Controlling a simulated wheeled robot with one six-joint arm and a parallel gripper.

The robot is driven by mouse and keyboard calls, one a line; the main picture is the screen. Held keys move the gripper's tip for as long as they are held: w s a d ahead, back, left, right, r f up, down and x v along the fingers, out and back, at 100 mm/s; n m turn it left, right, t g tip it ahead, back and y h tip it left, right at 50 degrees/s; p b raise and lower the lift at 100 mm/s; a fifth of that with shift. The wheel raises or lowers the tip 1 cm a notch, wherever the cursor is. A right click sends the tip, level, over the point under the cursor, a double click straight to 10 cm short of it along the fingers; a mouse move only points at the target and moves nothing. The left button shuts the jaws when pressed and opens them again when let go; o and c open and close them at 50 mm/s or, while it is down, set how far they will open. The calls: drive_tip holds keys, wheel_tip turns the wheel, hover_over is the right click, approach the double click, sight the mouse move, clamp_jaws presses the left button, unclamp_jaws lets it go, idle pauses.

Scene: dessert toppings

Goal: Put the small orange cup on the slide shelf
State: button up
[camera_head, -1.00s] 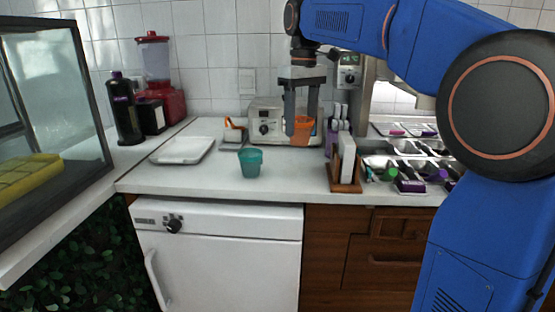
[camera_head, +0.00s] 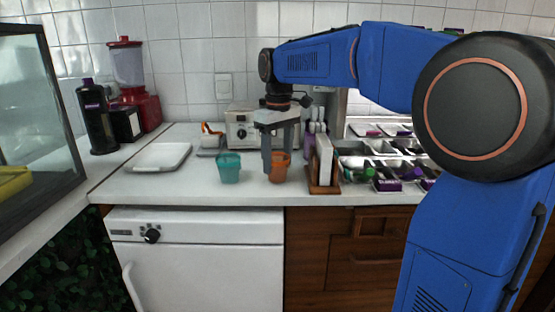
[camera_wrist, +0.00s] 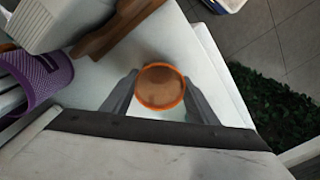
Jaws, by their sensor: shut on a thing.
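The small orange cup (camera_head: 273,178) is between the fingers of my gripper (camera_head: 277,162), which is shut on it. It is upright, close to the white counter, just right of the teal cup (camera_head: 229,168); I cannot tell whether it touches the counter. In the wrist view, the orange cup (camera_wrist: 160,86) shows its round rim and brownish inside between the two grey fingers of my gripper (camera_wrist: 160,98). I cannot make out for sure which thing is the slide shelf.
A wooden holder with white cards (camera_head: 323,165) stands close right of the cup. Topping trays (camera_head: 395,160) lie farther right. A white tray (camera_head: 160,157) is at left, beyond it a red blender (camera_head: 130,85). A glass case (camera_head: 40,110) fills the far left. The counter's front strip is mostly clear.

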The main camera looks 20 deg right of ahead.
drive_tip(key=shift+f, duration=0.1)
drive_tip(key=o, duration=1)
